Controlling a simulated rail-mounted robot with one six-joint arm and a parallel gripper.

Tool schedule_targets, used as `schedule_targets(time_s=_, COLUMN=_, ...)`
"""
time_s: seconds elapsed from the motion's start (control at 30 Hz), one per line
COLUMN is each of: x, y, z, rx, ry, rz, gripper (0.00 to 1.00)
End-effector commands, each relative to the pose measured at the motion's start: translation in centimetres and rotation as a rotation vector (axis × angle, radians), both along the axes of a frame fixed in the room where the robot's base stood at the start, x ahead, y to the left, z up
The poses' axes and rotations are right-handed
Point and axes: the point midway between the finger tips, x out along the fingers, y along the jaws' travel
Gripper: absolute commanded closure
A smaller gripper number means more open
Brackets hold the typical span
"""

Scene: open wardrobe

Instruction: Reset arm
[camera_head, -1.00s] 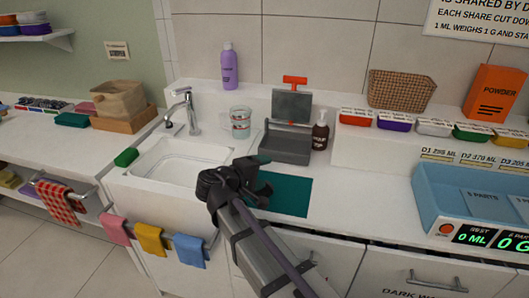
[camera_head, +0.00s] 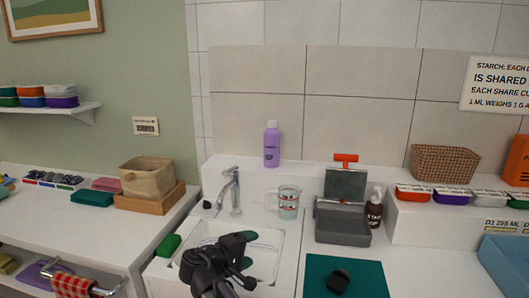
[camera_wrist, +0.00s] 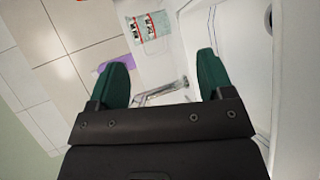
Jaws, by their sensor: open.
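My gripper (camera_head: 247,262) is dark with green fingers and hovers over the front of the white sink (camera_head: 277,238) in the head view. In the wrist view my gripper (camera_wrist: 161,72) has its two green fingers spread wide apart with nothing between them. The lower part of my arm is cut off by the bottom edge of the head view. The chrome tap (camera_head: 232,190) stands behind the sink, beyond my gripper. A clear measuring cup (camera_head: 288,203) stands on the counter right of the tap.
A grey tray (camera_head: 342,228) with an upright panel, a brown pump bottle (camera_head: 374,210) and a teal mat (camera_head: 320,270) with a small dark object (camera_head: 338,281) lie to the right. A purple bottle (camera_head: 272,146) stands on the back ledge. A green sponge (camera_head: 168,245) is left of the sink.

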Motion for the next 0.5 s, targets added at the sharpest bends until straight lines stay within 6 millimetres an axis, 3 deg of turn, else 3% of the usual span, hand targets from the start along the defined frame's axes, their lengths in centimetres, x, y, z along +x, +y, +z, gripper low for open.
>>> schedule_targets(time_s=0.03, x=-0.3, y=-1.9, z=0.0, rx=0.037, ry=0.026, rz=-0.035, gripper=0.26)
schedule_targets(time_s=0.27, x=-2.7, y=-9.8, z=-1.9, rx=0.271, ry=0.173, rz=-0.21, gripper=0.26)
schedule_targets(time_s=0.37, x=-4.7, y=-13.5, z=-2.7, rx=0.41, ry=0.246, rz=-0.31, gripper=0.26)
schedule_targets(time_s=0.5, x=-9.2, y=-18.6, z=-3.3, rx=0.686, ry=0.363, rz=-0.485, gripper=0.26)
